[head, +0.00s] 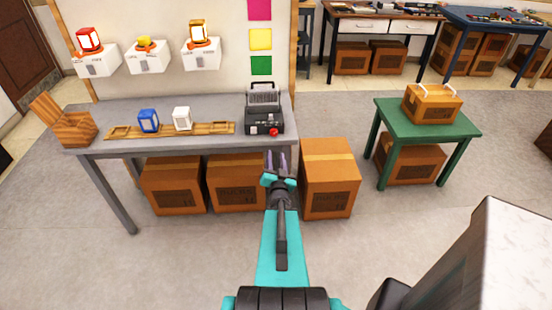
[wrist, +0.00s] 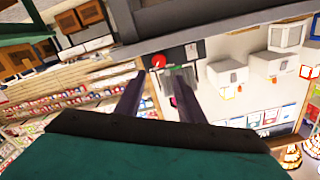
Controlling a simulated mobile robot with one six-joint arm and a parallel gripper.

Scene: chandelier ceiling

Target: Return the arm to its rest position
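My teal arm reaches forward from the bottom of the head view, its gripper (head: 276,157) just in front of the grey workbench's front edge. The fingers point toward the bench, below the black machine with a red button (head: 264,120). In the wrist view my gripper (wrist: 160,80) has its two dark fingers spread apart with nothing held between them. The machine's red button (wrist: 158,61) shows beyond the fingertips in that tilted view.
The grey workbench (head: 80,113) holds a wooden rail (head: 213,128), a blue block (head: 148,121), a white block (head: 182,118) and a slotted wooden holder (head: 70,128). Cardboard boxes (head: 329,180) stand below and beside it. A green table (head: 400,120) stands right; floor between is partly clear.

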